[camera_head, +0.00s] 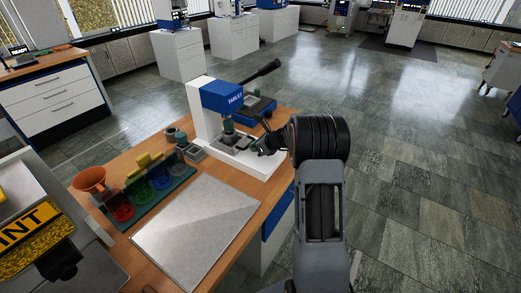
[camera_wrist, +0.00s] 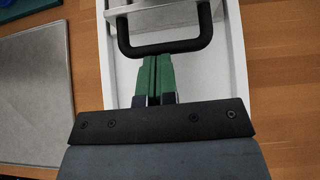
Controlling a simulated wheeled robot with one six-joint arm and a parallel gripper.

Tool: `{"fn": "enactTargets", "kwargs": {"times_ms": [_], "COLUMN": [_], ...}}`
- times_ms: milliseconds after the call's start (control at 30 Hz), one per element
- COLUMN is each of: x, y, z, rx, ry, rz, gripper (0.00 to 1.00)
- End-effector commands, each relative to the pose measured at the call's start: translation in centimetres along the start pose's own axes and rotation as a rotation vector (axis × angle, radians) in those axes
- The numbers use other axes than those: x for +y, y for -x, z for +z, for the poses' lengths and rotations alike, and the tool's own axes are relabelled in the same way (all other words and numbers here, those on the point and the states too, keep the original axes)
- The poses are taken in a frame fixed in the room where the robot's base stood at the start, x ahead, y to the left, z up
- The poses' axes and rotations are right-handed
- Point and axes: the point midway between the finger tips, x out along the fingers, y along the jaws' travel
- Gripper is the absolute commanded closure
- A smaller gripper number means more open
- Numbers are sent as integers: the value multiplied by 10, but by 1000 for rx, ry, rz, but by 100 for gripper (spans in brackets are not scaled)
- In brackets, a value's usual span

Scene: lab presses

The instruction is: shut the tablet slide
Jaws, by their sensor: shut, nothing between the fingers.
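The tablet press (camera_head: 222,97), white with a blue "TABLET" head, stands at the far end of the wooden bench. Its slide (camera_head: 236,141) is a grey metal plate low on the white base. In the wrist view the slide (camera_wrist: 150,17) is at the top edge, with a black U-shaped handle (camera_wrist: 204,27) facing me. My gripper (camera_head: 258,149) is at the near right side of the press. In the wrist view my gripper (camera_wrist: 154,60) has its green fingers together and empty, their tips at the handle's crossbar. I cannot tell whether they touch it.
A grey metal sheet (camera_head: 195,230) lies on the bench in front of the press. Left of it, a green rack (camera_head: 150,199) holds several coloured beakers, near an orange funnel (camera_head: 90,179). A long press lever (camera_head: 262,70) sticks out up right. Open floor lies right of the bench.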

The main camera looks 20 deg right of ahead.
Motion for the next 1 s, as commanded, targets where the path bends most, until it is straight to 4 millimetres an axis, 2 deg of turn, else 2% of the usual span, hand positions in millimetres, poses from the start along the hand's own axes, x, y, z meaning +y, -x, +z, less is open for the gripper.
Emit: {"fn": "enactTargets", "kwargs": {"times_ms": [200, 633, 867, 1000], "x": [2, 4, -5, -5], "y": [-6, -5, 17, 49], "z": [5, 5, -22, -21], "rx": [-2, -6, -4, -5], "ry": [2, 7, 0, 3], "rz": [2, 7, 0, -3], "gripper": [100, 100, 100, 100]}}
